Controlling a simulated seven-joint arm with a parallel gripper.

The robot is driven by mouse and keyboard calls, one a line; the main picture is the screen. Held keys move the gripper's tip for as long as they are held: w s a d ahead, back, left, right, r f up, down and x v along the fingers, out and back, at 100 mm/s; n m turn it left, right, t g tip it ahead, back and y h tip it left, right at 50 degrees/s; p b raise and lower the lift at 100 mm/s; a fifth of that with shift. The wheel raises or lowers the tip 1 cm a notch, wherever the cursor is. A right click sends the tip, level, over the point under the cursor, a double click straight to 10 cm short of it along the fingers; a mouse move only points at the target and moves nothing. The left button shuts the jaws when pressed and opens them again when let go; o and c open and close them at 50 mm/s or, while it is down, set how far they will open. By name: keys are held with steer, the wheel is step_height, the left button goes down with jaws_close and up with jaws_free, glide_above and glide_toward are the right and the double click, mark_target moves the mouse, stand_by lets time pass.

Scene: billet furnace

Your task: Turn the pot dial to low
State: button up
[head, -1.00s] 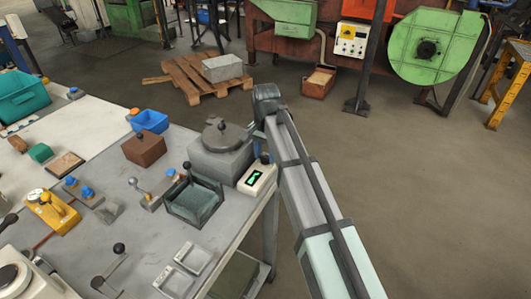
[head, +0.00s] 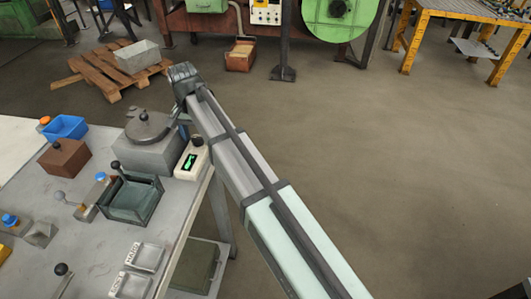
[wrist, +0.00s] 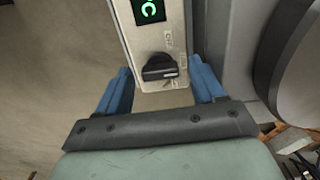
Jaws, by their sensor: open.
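The pot dial is a black knob (wrist: 160,68) on a pale control box (head: 191,160) with a green lit display (head: 189,161). The knob also shows in the head view (head: 197,140), at the box's far end. In the wrist view, small labels sit beside the knob, too small to read surely. The grey pot (head: 150,145) with a round lid stands left of the box. My gripper (wrist: 161,72) is open, its blue fingers on either side of the knob, with no clear contact. In the head view the fingers are mostly hidden by my arm.
A dark green glassy tray (head: 132,198) stands in front of the pot. A brown box (head: 65,158) and a blue bin (head: 66,127) stand to its left. Two small labelled trays (head: 145,256) lie near the table edge.

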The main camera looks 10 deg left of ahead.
mark_target(197, 137)
steer(key=n, duration=0.5)
steer(key=shift+n, duration=0.4)
steer(key=n, duration=0.5)
steer(key=shift+n, duration=0.3)
steer(key=shift+r, duration=0.4)
step_height(197, 137, up, 14)
steer(key=f, duration=0.1)
steer(key=w+d+f+m, duration=0.3)
steer(key=d+f, duration=1.1)
steer(key=w+d+f+m, duration=0.3)
steer(key=d+f, duration=1.2)
steer(key=shift+w+d, duration=0.25)
steer(key=shift+w, duration=0.1)
